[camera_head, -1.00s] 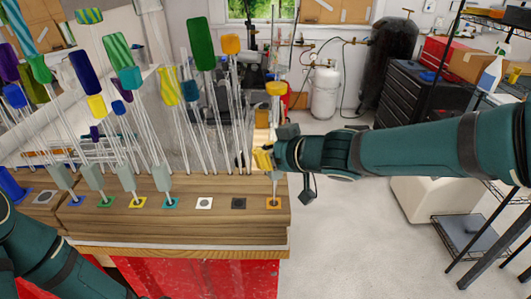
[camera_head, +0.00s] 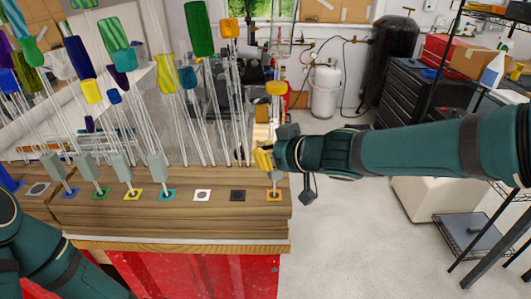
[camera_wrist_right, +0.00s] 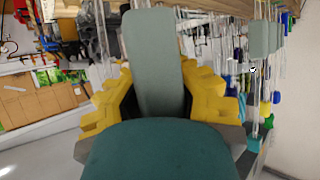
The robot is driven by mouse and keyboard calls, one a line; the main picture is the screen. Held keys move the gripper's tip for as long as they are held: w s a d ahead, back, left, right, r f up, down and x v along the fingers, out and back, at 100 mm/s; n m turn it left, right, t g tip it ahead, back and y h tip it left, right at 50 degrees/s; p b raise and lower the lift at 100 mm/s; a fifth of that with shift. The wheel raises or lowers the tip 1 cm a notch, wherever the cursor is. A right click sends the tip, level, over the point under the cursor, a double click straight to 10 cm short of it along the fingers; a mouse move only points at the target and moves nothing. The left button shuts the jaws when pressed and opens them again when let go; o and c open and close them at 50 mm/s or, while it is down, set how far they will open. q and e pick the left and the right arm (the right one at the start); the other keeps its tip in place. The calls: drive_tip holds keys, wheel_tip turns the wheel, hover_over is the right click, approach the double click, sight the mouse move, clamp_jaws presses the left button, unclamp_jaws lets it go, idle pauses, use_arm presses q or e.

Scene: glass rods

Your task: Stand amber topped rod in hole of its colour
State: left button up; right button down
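The amber topped rod (camera_head: 276,89) stands upright at the right end of the wooden bench block. Its amber cap is at the top, and its lower end meets the orange-bordered hole (camera_head: 274,195); how deep it sits cannot be told. My right gripper (camera_head: 265,158) comes in from the right, with yellow fingers around the rod's grey-green grip block. The right wrist view shows this block (camera_wrist_right: 153,60) between the yellow fingers, which look closed on it. My left arm shows at the lower left of the head view; its gripper is out of frame.
Rods with grey-green blocks stand at the blue, green, yellow and teal holes (camera_head: 167,194) to the left. The white hole (camera_head: 202,195) and black hole (camera_head: 238,195) are empty. Several tall capped rods crowd behind the row.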

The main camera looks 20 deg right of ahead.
drive_tip(key=shift+f, duration=0.3)
idle(0.6)
drive_tip(key=c, duration=0.9)
unclamp_jaws()
drive_tip(key=shift+c, duration=0.2)
drive_tip(key=shift+s+d, duration=0.1)
drive_tip(key=v, duration=1.1)
drive_tip(key=shift+s+r, duration=0.2)
drive_tip(key=shift+s, duration=0.15)
drive_tip(key=shift+d, duration=0.15)
